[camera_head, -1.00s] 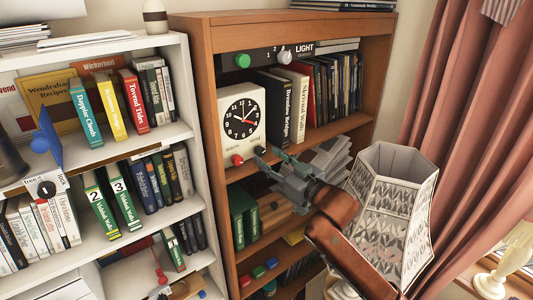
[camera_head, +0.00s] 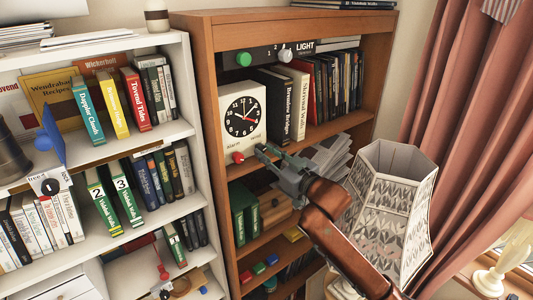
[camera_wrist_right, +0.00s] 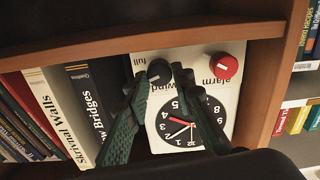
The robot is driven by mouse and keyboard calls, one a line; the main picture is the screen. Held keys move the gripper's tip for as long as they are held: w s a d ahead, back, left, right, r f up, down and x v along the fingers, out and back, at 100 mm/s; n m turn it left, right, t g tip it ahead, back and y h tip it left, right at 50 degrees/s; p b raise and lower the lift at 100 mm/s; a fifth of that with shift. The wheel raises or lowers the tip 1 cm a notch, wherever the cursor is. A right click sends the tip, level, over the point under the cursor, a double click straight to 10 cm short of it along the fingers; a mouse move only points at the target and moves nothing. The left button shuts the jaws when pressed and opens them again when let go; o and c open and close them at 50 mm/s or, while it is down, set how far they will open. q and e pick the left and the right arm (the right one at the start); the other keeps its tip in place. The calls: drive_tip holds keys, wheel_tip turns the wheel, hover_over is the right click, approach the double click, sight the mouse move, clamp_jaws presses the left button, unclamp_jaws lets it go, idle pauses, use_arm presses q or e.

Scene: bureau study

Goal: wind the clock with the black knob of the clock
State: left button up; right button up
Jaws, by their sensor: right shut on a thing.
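The white clock (camera_head: 243,115) with a black dial stands on the brown bookcase's shelf. Its red knob (camera_head: 238,158) is at its lower left front. My right gripper (camera_head: 265,153) is at the clock's lower right corner and hides the black knob in the head view. In the right wrist view, upside down, the black knob (camera_wrist_right: 158,72) marked "full" sits between the fingertips of my right gripper (camera_wrist_right: 160,76), which is shut on it. The red knob (camera_wrist_right: 223,66) marked "alarm" is beside it, free of the fingers. My left gripper is not in view.
Books (camera_head: 290,105) stand right of the clock. A panel with a green knob (camera_head: 243,60) and a LIGHT switch is above it. A patterned lampshade (camera_head: 395,205) stands close to my right arm. Green books (camera_head: 243,212) are on the shelf below.

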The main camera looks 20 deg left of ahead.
clamp_jaws()
drive_tip(key=m+p, duration=0.3)
drive_tip(key=shift+r+m+p, duration=0.15)
drive_tip(key=shift+m+p, duration=0.15)
drive_tip(key=shift+m, duration=0.1)
drive_tip(key=m+p, duration=0.9)
drive_tip(key=shift+w, duration=0.1)
drive_tip(key=shift+m+p, duration=0.65)
drive_tip(key=shift+m, duration=0.55)
drive_tip(key=shift+d+f+m, duration=0.1)
drive_tip(key=shift+f+m, duration=0.1)
drive_tip(key=shift+m, duration=1)
